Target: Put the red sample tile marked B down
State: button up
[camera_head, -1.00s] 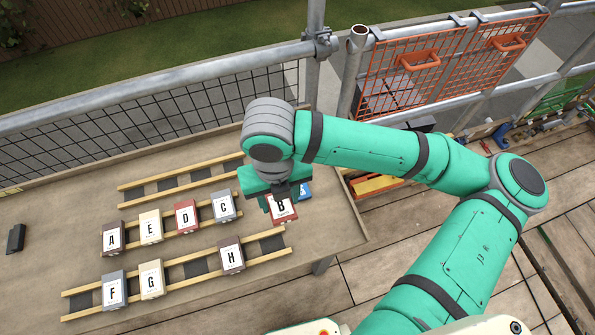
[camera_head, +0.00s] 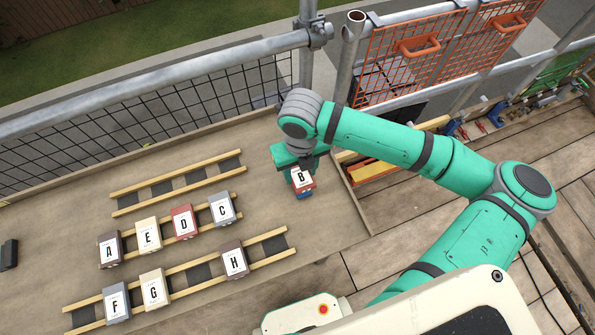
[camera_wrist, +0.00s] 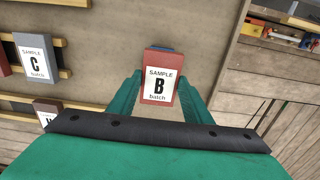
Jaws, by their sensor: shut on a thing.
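The red sample tile marked B (camera_head: 301,178) is in my gripper (camera_head: 300,168) at the right end of the board, to the right of the racks. In the wrist view, tile B (camera_wrist: 159,78) sits upright between the two green fingers (camera_wrist: 160,95), its label facing the camera. My gripper is shut on it. A blue thing shows just below tile B in the head view and behind its top edge in the wrist view; most of it is hidden. Whether tile B touches it or the board, I cannot tell.
Tiles A (camera_head: 109,249), E, D and C (camera_head: 222,208) stand on the middle rack. F (camera_head: 116,302), G and H (camera_head: 233,261) stand on the front rack. The back rack (camera_head: 178,183) is empty. Bare board (camera_head: 330,225) lies right of the racks. A scaffold rail runs behind.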

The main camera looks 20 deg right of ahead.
aim_at(300, 176)
notch_tip(300, 176, down, 2)
jog(key=shift+f, duration=0.15)
jog(key=shift+s+a, duration=0.1)
jog(key=shift+s, duration=0.05)
jog(key=shift+f, duration=0.25)
jog(key=o, duration=1.2)
jog(key=shift+c, duration=0.2)
jog(key=shift+r, duration=0.4)
notch_tip(300, 176, up, 12)
jog(key=shift+f, duration=0.2)
